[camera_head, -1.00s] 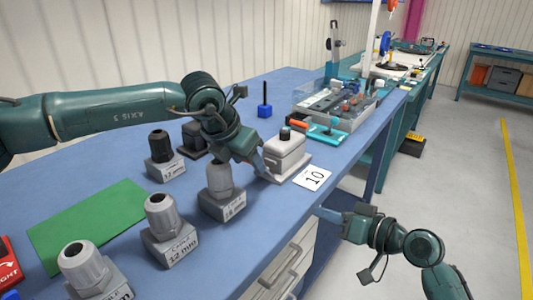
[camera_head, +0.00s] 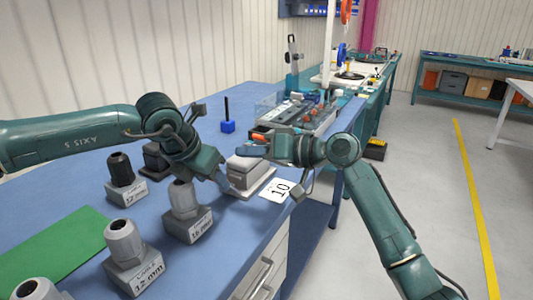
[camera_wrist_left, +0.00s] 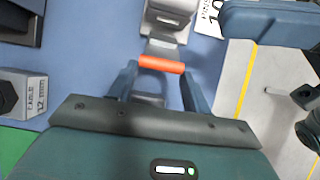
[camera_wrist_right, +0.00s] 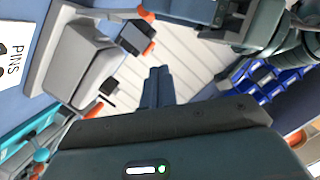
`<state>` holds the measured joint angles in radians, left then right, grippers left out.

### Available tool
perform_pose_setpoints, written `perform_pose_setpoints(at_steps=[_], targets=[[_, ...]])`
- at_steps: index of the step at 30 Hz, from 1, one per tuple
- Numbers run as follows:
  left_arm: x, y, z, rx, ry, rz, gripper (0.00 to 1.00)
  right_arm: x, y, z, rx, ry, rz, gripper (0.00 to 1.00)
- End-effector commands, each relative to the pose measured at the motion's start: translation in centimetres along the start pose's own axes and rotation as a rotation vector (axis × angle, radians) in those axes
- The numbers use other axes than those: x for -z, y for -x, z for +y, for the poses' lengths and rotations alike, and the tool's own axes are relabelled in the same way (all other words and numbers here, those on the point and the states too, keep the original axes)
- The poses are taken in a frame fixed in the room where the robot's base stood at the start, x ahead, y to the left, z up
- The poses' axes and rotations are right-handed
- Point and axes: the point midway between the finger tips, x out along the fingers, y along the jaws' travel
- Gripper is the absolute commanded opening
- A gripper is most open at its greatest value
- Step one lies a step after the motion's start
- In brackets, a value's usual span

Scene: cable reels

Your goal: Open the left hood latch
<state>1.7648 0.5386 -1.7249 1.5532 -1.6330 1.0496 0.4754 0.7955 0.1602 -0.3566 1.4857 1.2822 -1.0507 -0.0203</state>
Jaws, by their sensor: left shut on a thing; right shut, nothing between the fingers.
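The grey hood (camera_head: 250,170) sits on its light base at the table's front edge, beside a card marked 10 (camera_head: 277,190). My left gripper (camera_head: 228,186) is at the hood's near left side. In the left wrist view its fingers close on the ends of an orange latch bar (camera_wrist_left: 161,64), in front of the hood (camera_wrist_left: 168,18). My right gripper (camera_head: 254,147) is shut and empty, just above and behind the hood in the head view. In the right wrist view its closed fingers (camera_wrist_right: 158,85) are apart from the hood (camera_wrist_right: 80,62). Arms hide parts of the hood.
Several grey cable glands (camera_head: 125,245) on labelled blocks stand at the left, near a green mat (camera_head: 55,250). A clear-walled tray (camera_head: 300,112) and a blue block with a rod (camera_head: 227,125) are farther back. The floor at the right is open.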

Motion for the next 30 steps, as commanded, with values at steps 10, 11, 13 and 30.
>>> perform_pose_setpoints(at_steps=[10, 11, 13, 30], targets=[[0.7, -0.5, -0.2, 0.004, -0.001, 0.019, 0.08, -2.8, -4.1, 0.1, -0.001, -0.001, -0.002, 0.00], [0.7, -0.5, -0.2, 0.004, -0.001, 0.019, 0.08, -3.1, -4.2, 0.1, -0.001, 0.000, -0.001, 0.00], [0.6, -0.5, -0.2, 0.004, -0.001, 0.019, 0.08, -3.5, -4.3, 0.1, -0.001, 0.000, 0.000, 0.00], [0.6, -0.5, -0.2, 0.004, -0.001, 0.019, 0.08, -5.2, -4.7, -0.1, -0.014, 0.050, -0.003, 0.00]])
